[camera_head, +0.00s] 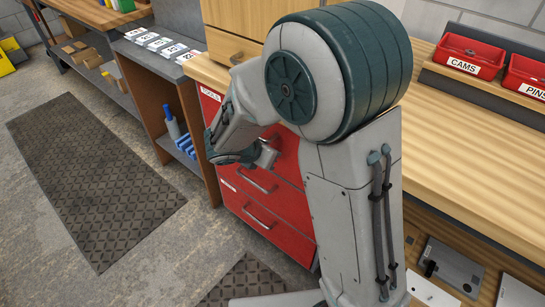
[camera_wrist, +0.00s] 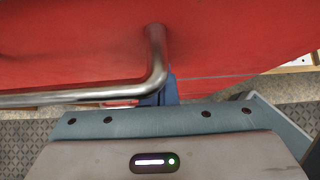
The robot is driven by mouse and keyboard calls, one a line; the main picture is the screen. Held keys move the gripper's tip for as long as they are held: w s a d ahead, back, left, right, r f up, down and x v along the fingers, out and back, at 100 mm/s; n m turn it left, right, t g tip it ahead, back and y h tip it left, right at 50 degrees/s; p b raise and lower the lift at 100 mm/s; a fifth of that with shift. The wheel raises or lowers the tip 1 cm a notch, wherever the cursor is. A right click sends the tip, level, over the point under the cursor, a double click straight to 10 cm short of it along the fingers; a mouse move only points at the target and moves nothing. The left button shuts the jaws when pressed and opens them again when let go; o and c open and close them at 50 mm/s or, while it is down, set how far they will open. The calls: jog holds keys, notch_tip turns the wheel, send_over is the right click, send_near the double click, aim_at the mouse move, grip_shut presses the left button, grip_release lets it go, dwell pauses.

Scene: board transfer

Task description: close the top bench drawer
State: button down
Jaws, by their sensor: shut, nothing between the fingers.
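The red bench drawers stand under the wooden worktop in the head view. The top drawer (camera_head: 209,106) carries a white TOOLS label, and my arm hides much of its front. I cannot tell how far it stands out. My gripper (camera_head: 268,157) is shut and empty in front of the drawer unit. In the wrist view a red drawer front (camera_wrist: 225,40) fills the upper part, with a bent metal handle (camera_wrist: 80,96) across its left half. My dark blue fingers (camera_wrist: 168,90) are close to the handle's bent end. I cannot tell whether they touch.
Two lower handles show, the middle one (camera_head: 256,181) and the bottom one (camera_head: 258,217). An open shelf (camera_head: 157,100) with blue items stands left of the drawers. Floor mats (camera_head: 95,170) lie at left.

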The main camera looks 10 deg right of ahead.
jog(key=shift+w+d+r, duration=0.1)
jog(key=shift+w+d, duration=0.1)
jog(key=shift+d, duration=0.1)
jog(key=s+a+r+p, duration=0.3)
jog(key=s+a+r, duration=0.4)
jog(key=s+a, duration=0.15)
jog(key=s+d+r+m+g+y+p, duration=0.1)
jog(key=s+d+r+m+y+p, duration=0.1)
jog(key=s+d+r+m+p, duration=0.2)
jog(key=s+d+r+m+g+y+p, duration=0.1)
jog(key=s+d+r+m+p, duration=0.3)
jog(key=r+m, duration=0.5)
jog(key=s+d+r+m+g+y+p, duration=0.1)
jog(key=s+d+r+m+y+p, duration=0.2)
jog(key=d+r+m+p, duration=0.4)
jog(key=shift+s+d+r+m, duration=0.35)
jog(key=shift+s+d+m, duration=0.5)
jog(key=shift+m, duration=2.65)
jog(key=shift+w+d, duration=0.1)
